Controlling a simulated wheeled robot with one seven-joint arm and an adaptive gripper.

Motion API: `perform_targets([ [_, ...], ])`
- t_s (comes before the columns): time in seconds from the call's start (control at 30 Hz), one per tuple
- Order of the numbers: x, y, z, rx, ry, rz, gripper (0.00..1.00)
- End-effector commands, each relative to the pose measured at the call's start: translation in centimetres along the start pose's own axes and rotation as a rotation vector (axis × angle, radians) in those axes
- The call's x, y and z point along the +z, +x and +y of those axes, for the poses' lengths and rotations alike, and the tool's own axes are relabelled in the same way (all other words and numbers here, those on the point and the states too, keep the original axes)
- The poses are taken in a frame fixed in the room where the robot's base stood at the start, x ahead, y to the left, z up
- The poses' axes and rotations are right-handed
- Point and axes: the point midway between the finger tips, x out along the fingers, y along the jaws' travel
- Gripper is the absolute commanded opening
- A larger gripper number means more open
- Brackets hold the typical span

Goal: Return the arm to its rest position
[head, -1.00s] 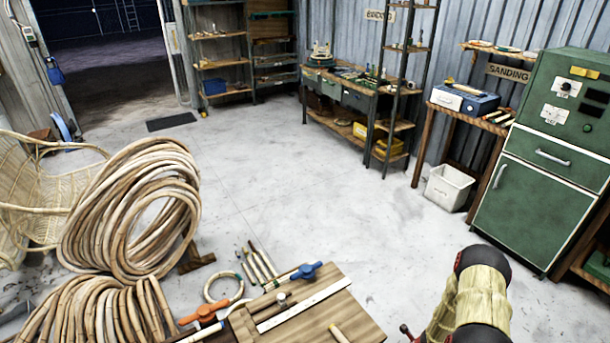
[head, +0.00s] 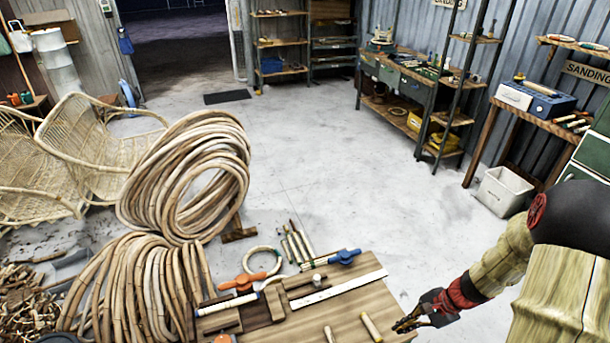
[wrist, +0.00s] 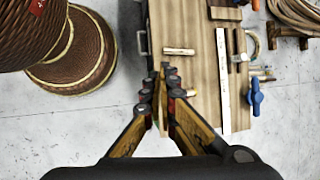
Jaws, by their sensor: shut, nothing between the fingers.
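My arm reaches in from the right edge of the head view, and my gripper (head: 408,325) hangs by the right edge of the wooden workbench (head: 365,300). In the wrist view my gripper (wrist: 164,80) has its fingertips together with nothing held, above the bench top (wrist: 200,75). A short rattan piece (head: 370,328) lies on the bench close to the fingertips, apart from them. It also shows in the wrist view (wrist: 179,51).
Blue (head: 344,257) and orange (head: 243,283) clamps and a pale ruler (head: 340,289) are on the bench. Large rattan coils (head: 190,180) stand to the left. A white bin (head: 503,191) stands by the sanding table. Open concrete floor (head: 330,170) lies beyond the bench.

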Motion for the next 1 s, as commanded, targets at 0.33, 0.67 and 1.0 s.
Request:
perform_targets([
  [0.33, 10.1, -10.1, 1.0, 0.181, -0.503, 0.104, 0.00],
  [0.67, 17.0, -17.8, 3.2, 0.315, -0.876, 0.295, 0.00],
  [1.0, 23.6, -24.1, 3.4, 0.282, -1.154, 0.561, 0.00],
])
